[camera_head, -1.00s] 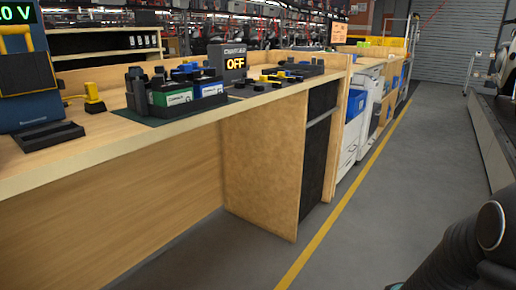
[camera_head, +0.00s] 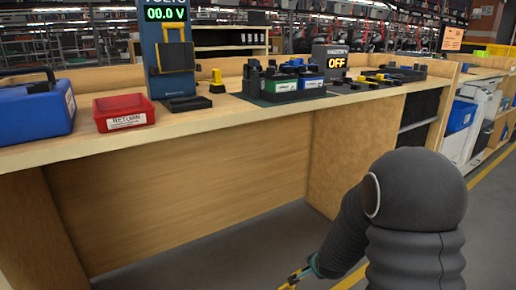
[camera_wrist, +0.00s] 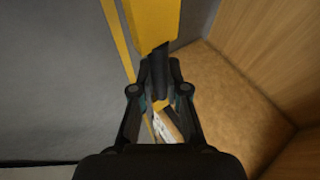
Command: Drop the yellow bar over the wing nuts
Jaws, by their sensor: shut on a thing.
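The yellow bar (camera_wrist: 153,22) is in my gripper (camera_wrist: 158,92) in the wrist view; it extends past the fingers toward the top of the picture. In the head view my gripper is low in front of the bench, with a small yellow part of the bar (camera_head: 294,279) showing at the bottom edge. The fingers are shut on the bar's dark middle part. On the bench, a dark tray holds a green-labelled battery (camera_head: 285,86) and a blue-labelled battery (camera_head: 311,83). Wing nuts are too small to make out.
The wooden bench (camera_head: 190,124) stands ahead, above my gripper. A blue toolbox (camera_head: 30,110), red return bin (camera_head: 124,111), voltmeter stand (camera_head: 168,55) and OFF sign (camera_head: 332,62) stand on it. Bare bench top lies along the front edge. A wooden side panel (camera_head: 355,130) reaches down below.

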